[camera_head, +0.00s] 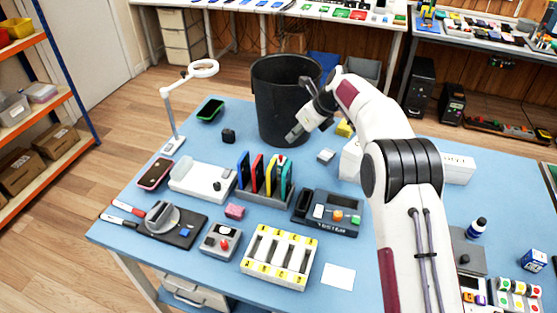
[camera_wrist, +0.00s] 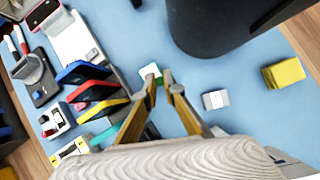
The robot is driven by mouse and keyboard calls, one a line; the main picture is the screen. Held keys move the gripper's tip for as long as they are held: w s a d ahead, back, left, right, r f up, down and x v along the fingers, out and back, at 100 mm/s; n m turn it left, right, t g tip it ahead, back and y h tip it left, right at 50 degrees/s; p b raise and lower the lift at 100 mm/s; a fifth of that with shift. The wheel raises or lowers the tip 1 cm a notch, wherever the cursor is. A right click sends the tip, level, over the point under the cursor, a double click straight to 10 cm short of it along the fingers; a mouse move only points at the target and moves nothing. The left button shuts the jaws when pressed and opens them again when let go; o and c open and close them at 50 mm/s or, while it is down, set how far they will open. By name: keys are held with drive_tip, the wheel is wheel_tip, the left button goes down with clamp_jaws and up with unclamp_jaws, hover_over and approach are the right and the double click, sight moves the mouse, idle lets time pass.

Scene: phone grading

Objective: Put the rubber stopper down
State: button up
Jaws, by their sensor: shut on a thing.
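My gripper (camera_head: 294,134) is in the air in front of the black bin, its fingers pointing down and left. In the wrist view its two fingertips (camera_wrist: 160,80) are close together on a small pale thing with a green edge, seemingly the rubber stopper (camera_wrist: 150,70). The stopper is partly hidden by the fingers, and its shape is hard to make out. In the head view it is too small to tell from the fingertips.
The black bin (camera_head: 272,115) stands close behind my gripper. A rack of upright phones (camera_head: 262,195), a grey block (camera_head: 325,156) and a yellow block (camera_head: 344,129) are nearby. A small black block (camera_head: 228,136) stands left. Blue tabletop (camera_head: 205,148) between them is clear.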

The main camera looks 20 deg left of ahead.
drive_tip(key=a, duration=0.1)
drive_tip(key=a+f, duration=0.1)
drive_tip(key=a, duration=0.1)
drive_tip(key=a+f, duration=0.1)
drive_tip(key=a, duration=0.1)
drive_tip(key=shift+s+f, duration=0.1)
drive_tip(key=shift+s, duration=0.15)
drive_tip(key=shift+f, duration=0.1)
drive_tip(key=shift+f, duration=2.4)
drive_tip(key=shift+f, duration=0.1)
drive_tip(key=o, duration=0.7)
